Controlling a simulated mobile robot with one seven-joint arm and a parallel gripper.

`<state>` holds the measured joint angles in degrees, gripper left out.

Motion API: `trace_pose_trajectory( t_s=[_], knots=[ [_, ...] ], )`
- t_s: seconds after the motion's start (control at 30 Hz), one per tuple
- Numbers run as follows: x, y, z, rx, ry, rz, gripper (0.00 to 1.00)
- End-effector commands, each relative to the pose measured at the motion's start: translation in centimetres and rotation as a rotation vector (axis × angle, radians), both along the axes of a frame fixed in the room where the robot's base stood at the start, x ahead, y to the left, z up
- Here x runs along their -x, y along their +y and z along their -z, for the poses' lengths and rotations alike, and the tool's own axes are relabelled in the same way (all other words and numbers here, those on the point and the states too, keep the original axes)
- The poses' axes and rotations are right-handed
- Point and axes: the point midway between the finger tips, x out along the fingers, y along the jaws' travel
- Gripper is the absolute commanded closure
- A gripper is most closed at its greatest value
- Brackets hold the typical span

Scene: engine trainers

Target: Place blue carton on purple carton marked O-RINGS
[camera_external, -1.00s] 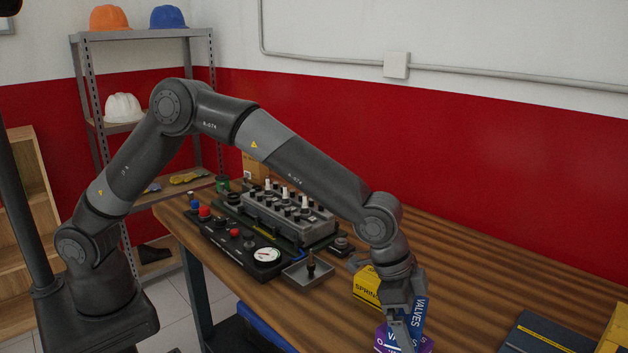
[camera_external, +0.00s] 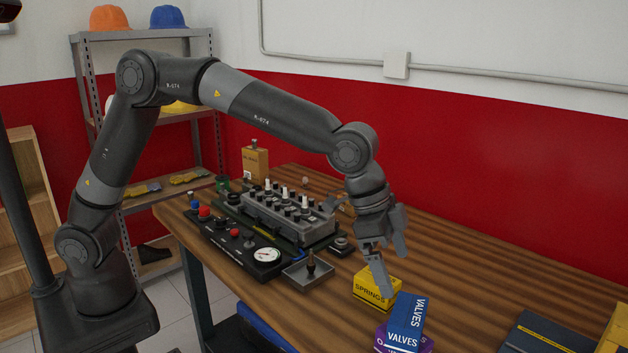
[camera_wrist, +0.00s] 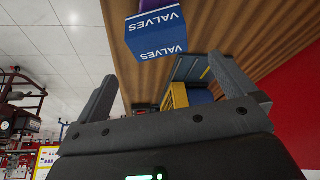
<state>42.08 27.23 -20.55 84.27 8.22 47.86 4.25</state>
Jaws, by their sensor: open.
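The blue carton (camera_external: 407,322), marked VALVES, rests on top of the purple carton (camera_external: 427,346) near the front of the wooden table. Most of the purple carton's face is covered or out of frame, with only parts of its lettering showing. In the wrist view the blue carton (camera_wrist: 156,36) sits ahead of my gripper, with a strip of the purple carton (camera_wrist: 150,4) beside it. My gripper (camera_external: 388,270) is open and empty, up and to the left of the blue carton and apart from it. Both fingers also show in the wrist view (camera_wrist: 168,95), with nothing between them.
A yellow carton marked SPRINGS (camera_external: 376,287) stands just behind and left of the stack, below my gripper. The engine trainer (camera_external: 285,217) and a gauge panel (camera_external: 240,240) lie to the left. A dark flat case (camera_external: 545,335) is at the right. The back right tabletop is clear.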

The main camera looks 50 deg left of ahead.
Motion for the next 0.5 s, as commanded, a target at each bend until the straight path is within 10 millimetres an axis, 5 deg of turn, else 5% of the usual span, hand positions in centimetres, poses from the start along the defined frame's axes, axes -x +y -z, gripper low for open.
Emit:
trace_pose_trajectory(
  t_s=[0.17,0.5],
  knots=[
    [-2.3,5.4,-2.6,-0.010,-0.030,-0.084,0.00],
    [-4.9,24.9,-8.2,-0.042,-0.090,-0.397,0.00]
  ],
)
